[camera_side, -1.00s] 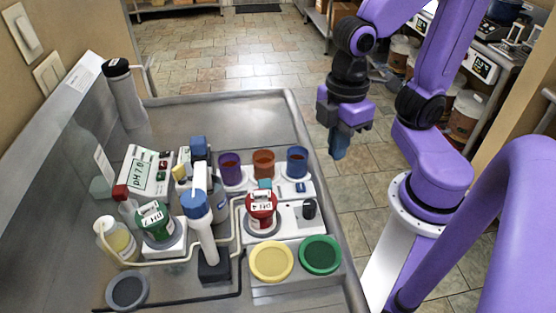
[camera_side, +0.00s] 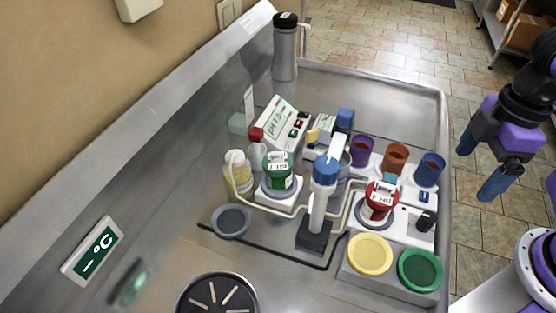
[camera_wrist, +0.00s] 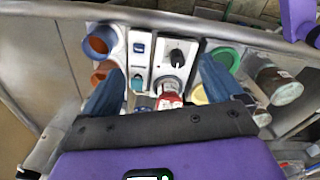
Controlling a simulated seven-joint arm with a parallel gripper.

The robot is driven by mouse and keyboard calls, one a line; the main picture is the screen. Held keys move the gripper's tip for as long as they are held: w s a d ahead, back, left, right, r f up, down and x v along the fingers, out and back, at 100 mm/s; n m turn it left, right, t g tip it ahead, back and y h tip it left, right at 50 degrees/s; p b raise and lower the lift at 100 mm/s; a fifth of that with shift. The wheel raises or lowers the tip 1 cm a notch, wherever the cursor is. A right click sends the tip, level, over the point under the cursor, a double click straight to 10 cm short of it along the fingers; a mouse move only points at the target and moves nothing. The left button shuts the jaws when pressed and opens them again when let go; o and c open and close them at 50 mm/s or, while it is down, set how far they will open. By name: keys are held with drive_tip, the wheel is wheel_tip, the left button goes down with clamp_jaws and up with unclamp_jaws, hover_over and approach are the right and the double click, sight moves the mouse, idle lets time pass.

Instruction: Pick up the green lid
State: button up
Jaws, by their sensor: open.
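The green lid (camera_side: 420,271) is a round flat disc with a raised rim. It lies on a light grey block at the front right of the bench, right of the yellow lid (camera_side: 370,254). In the wrist view the green lid (camera_wrist: 227,57) shows partly, behind my right-hand finger. My gripper (camera_side: 481,166) is open and empty, its two blue fingers apart. It hangs in the air beyond the bench's right edge, above and clear of the lid. In the wrist view my gripper (camera_wrist: 161,78) spans the picture's middle.
A red-lidded bucket (camera_side: 381,200) stands close behind the two lids. A green-lidded bucket (camera_side: 278,175), a blue-topped handled device (camera_side: 324,185) and several coloured cups stand farther left and back. The metal bench (camera_side: 400,95) is clear at its back right.

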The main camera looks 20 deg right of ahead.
drive_tip(key=n, duration=0.1)
approach(272, 163)
wheel_tip(272, 163, down, 8)
drive_tip(key=shift+a+r, duration=0.1)
drive_tip(key=shift+a, duration=0.05)
idle(0.8)
drive_tip(key=c, duration=1.2)
drive_tip(key=shift+r, duration=0.1)
